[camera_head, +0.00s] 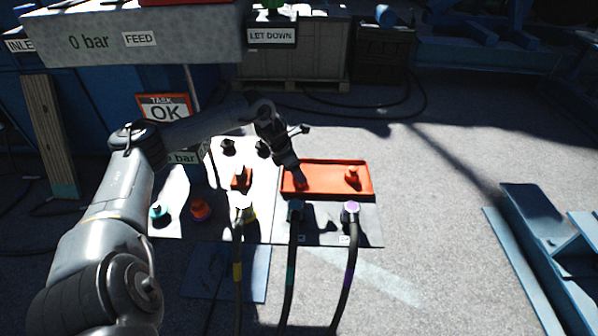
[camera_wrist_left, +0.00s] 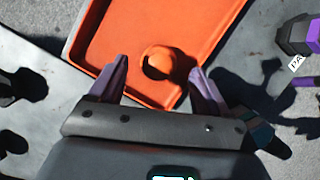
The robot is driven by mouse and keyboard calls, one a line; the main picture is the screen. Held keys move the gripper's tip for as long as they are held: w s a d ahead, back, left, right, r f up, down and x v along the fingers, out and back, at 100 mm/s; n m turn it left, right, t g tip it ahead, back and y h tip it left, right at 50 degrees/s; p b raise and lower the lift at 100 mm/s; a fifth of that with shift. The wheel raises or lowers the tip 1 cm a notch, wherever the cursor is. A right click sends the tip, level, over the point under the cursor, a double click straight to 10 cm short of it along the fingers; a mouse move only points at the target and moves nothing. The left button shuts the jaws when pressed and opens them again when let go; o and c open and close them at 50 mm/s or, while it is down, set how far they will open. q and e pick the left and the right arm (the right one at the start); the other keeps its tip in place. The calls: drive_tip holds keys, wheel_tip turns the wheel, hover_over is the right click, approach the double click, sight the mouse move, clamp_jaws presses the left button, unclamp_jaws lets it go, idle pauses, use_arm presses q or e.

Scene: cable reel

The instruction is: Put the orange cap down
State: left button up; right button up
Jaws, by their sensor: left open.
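An orange tray (camera_head: 325,170) lies on the grey panel in the head view. An orange cap (camera_head: 299,181) stands at its left end, just under my left gripper (camera_head: 294,173). In the wrist view this cap (camera_wrist_left: 167,62) rests inside the tray (camera_wrist_left: 130,25) near a corner. My left gripper (camera_wrist_left: 157,78) is open, its purple fingers on either side of the cap, with a gap visible to each side. A second orange cap (camera_head: 352,175) stands at the tray's right end. My right gripper is not in view.
Left of the tray, an orange cap (camera_head: 200,210), a teal cap (camera_head: 157,214) and an orange part (camera_head: 240,178) stand on the panel. Hoses with yellow (camera_head: 243,210), teal (camera_head: 295,211) and purple (camera_head: 350,212) marked ends reach the front edge.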

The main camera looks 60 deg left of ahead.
use_arm(q)
drive_tip(key=shift+p+v, duration=0.65)
drive_tip(key=shift+v, duration=1.4)
